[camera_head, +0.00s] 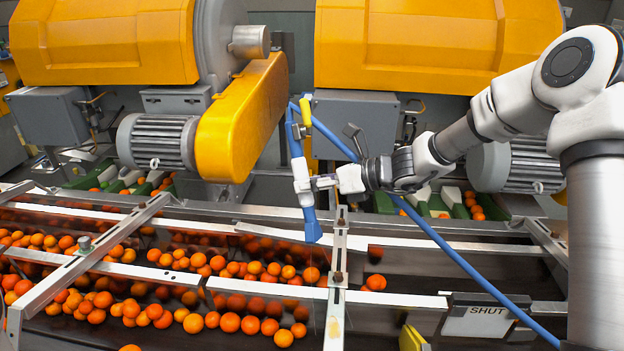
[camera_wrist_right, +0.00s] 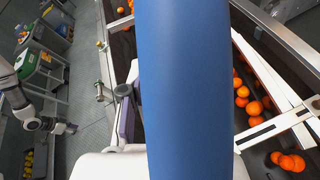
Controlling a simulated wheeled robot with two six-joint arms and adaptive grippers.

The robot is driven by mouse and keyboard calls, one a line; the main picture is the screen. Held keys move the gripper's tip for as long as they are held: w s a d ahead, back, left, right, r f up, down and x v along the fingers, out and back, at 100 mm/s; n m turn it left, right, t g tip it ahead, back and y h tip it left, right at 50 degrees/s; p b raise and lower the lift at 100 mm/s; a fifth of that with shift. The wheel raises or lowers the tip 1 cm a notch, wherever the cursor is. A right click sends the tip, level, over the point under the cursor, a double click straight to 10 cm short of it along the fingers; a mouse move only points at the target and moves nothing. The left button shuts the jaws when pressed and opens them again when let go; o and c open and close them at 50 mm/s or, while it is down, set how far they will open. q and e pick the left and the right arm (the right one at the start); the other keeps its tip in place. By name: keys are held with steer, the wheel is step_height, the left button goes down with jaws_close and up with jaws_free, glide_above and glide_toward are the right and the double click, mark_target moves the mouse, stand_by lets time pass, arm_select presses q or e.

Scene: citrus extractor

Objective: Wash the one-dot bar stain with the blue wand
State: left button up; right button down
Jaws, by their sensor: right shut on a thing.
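My right gripper (camera_head: 306,184) is shut on the blue wand (camera_head: 297,150), which also fills the middle of the right wrist view (camera_wrist_right: 185,80). The wand hangs nearly upright, its flared blue tip (camera_head: 313,232) pointing down just left of the middle metal bar (camera_head: 338,262), above the oranges. A faint yellowish patch (camera_head: 335,323) shows low on that bar; I cannot make out any dot mark or tell if this is the stain. My left gripper (camera_wrist_right: 66,128) shows small at the left of the right wrist view; its jaws are too small to read.
A blue hose (camera_head: 440,240) runs from the wand's top down to the lower right, past a SHUT sign (camera_head: 488,311). Oranges (camera_head: 230,322) lie along the conveyor. Other metal bars (camera_head: 95,262) cross it. Yellow machines (camera_head: 440,45) and a yellow guard (camera_head: 240,120) stand behind.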

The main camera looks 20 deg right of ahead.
mark_target(315, 216)
steer(key=shift+a+r, duration=0.15)
steer(key=s+f+b, duration=0.1)
steer(key=f, duration=0.1)
steer(key=s+f+b, duration=0.1)
steer(key=f+b, duration=0.1)
steer(key=s+f+b, duration=0.1)
steer(key=f+b, duration=0.1)
steer(key=shift+d, duration=0.3)
steer(key=shift+s+a+f+b, duration=0.2)
steer(key=shift+s+b, duration=0.05)
steer(key=shift+b, duration=0.25)
steer(key=shift+d, duration=0.1)
steer(key=shift+w+d+p, duration=0.1)
steer(key=shift+p, duration=0.2)
steer(key=shift+w+d+f+p, duration=0.25)
steer(key=shift+w+d+p, duration=0.15)
steer(key=shift+w+d, duration=0.35)
steer(key=shift+s, duration=0.1)
